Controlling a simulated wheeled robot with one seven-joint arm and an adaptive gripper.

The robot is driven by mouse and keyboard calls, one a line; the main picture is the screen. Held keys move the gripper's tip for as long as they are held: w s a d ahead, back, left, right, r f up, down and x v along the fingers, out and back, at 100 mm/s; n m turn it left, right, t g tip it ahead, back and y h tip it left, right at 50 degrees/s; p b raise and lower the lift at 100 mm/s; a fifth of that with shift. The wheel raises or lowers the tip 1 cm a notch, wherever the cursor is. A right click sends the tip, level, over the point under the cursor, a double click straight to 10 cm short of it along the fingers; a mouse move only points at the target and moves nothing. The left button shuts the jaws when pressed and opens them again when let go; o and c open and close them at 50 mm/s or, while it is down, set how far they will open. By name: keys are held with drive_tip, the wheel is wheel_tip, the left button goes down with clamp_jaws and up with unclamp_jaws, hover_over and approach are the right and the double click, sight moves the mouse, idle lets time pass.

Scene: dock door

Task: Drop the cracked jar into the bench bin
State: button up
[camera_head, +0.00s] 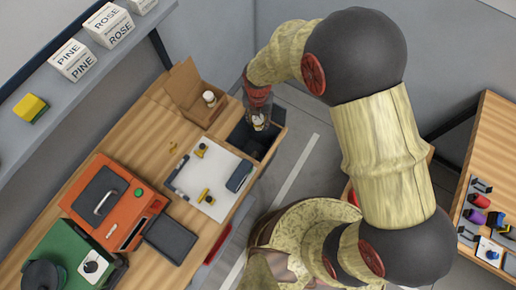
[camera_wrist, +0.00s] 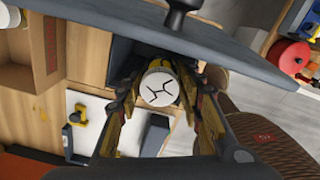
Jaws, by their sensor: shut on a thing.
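My gripper (camera_head: 258,108) is shut on the cracked jar (camera_head: 259,123). In the wrist view the jar's white lid (camera_wrist: 160,89) shows black crack-like lines, and the fingers of my gripper (camera_wrist: 162,95) stand on both sides of it. The bench bin (camera_head: 270,151) is a dark open-topped box at the bench's right end. The jar appears over the bin's opening in the head view; its height above the bin is hard to tell. The bin's dark wall (camera_wrist: 122,62) also shows behind the fingers in the wrist view.
A cardboard box (camera_head: 181,88) with another white-lidded jar (camera_head: 209,98) stands beside the bin. A white mat (camera_head: 222,165) with yellow-and-black items lies in front. An orange machine (camera_head: 127,225) sits farther left. A second table (camera_head: 493,135) is at right.

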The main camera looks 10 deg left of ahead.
drive_tip(key=shift+f+b, duration=1.4)
drive_tip(key=shift+f, duration=1.15)
drive_tip(key=o, duration=1.3)
wheel_tip(320, 180, up, 12)
drive_tip(key=shift+r, duration=0.1)
